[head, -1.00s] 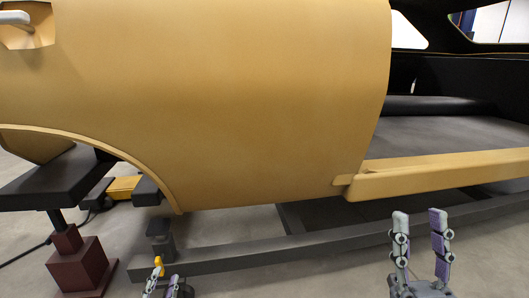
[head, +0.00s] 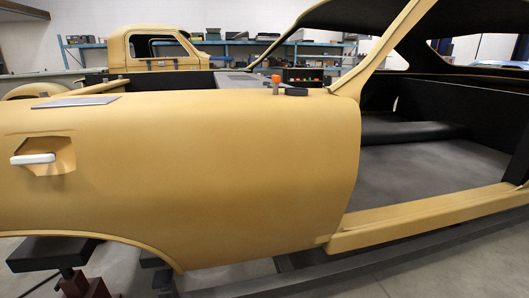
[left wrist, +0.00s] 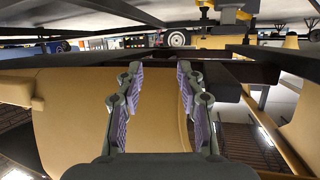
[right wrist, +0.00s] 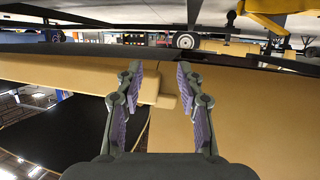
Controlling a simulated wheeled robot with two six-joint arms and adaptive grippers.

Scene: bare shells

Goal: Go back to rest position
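My left gripper (left wrist: 157,85) shows in the left wrist view with its two purple-padded fingers apart and nothing between them. My right gripper (right wrist: 157,85) shows in the right wrist view, also with its fingers apart and empty. Both wrist views look upside down, with the floor at the top and the yellow car body (head: 200,180) behind the fingers. Neither gripper is in the head view now, so their distance from the car body cannot be told there.
The car body fills the front, with a white handle (head: 33,159) at left and a yellow sill (head: 430,218) at right. A dark frame rail (head: 370,262) runs below it. An orange-topped item (head: 276,84) stands on top. Behind are a yellow truck cab (head: 155,50) and blue shelving (head: 90,46).

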